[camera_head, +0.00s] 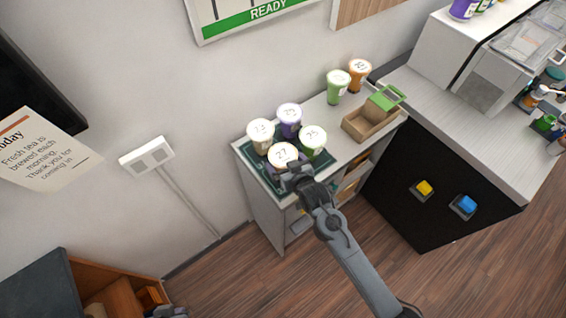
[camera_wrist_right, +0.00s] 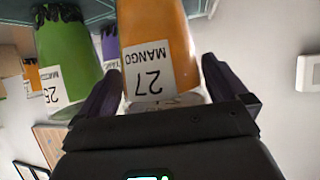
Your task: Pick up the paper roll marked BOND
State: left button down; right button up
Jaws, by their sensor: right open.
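No paper roll marked BOND can be made out in either view. My right gripper (camera_head: 292,178) is at the front edge of a cabinet top, by the cup marked 27 (camera_head: 283,154). In the right wrist view the orange cup, labelled MANGO 27 (camera_wrist_right: 155,45), stands between the two spread fingers of the right gripper (camera_wrist_right: 160,85). The picture does not show clearly whether the fingers touch it. My left gripper cannot be made out.
Close around cup 27 stand a beige cup (camera_head: 261,137), a purple cup (camera_head: 289,120) and a green cup (camera_head: 313,141), on a dark green mat (camera_head: 253,168). A cardboard carrier (camera_head: 362,125) stands right. A black-fronted counter (camera_head: 400,185) adjoins. Open shelves show below.

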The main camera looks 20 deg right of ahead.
jog(key=shift+w+f, duration=0.1)
jog(key=c, duration=1.1)
jog(key=shift+r, duration=0.2)
